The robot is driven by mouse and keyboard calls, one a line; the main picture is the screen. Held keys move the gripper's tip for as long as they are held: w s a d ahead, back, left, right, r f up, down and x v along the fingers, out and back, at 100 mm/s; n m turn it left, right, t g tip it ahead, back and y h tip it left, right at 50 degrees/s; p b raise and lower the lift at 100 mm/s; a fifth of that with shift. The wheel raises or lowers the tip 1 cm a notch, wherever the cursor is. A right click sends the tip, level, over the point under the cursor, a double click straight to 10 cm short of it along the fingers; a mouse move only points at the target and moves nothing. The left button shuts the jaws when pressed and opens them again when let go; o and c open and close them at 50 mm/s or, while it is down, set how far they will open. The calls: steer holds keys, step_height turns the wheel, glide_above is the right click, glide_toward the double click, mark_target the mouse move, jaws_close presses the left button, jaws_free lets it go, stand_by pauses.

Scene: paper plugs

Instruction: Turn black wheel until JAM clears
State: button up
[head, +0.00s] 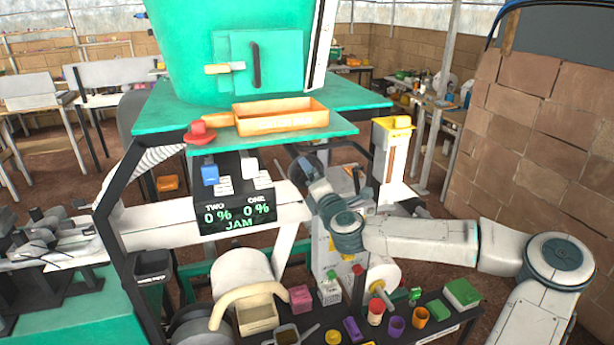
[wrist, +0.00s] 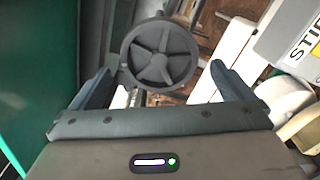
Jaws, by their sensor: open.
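The black wheel (wrist: 160,53) is a round dark handwheel with several spokes, face-on in the wrist view. My gripper (wrist: 161,75) is open, with one finger to each side of the wheel's lower part. I cannot tell whether either finger touches it. In the head view the wheel (head: 305,166) shows small and dark just beyond the end of my arm, partly hidden by it. The display (head: 237,215) on the machine reads TWO 0 %, ONE 0 % and JAM in green.
A green machine hopper (head: 235,50) stands above, with an orange tray (head: 281,116) and a red knob (head: 199,132) on its shelf. A low black bench (head: 425,335) below my arm carries several small coloured containers. A brick wall (head: 545,150) rises at the right.

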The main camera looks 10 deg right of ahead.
stand_by(0.4)
steer(key=shift+w+a+b, duration=0.2)
steer(key=shift+w+b, duration=0.1)
steer(key=shift+w, duration=0.7)
steer(key=shift+w+a+b, duration=0.15)
steer(key=shift+w+b, duration=0.15)
steer(key=shift+w, duration=0.7)
steer(key=shift+c, duration=0.3)
steer(key=c, duration=0.7)
steer(key=shift+c, duration=0.2)
steer(key=shift+f+n+b, duration=0.1)
steer(key=shift+n+b, duration=4)
steer(key=shift+n, duration=8.5)
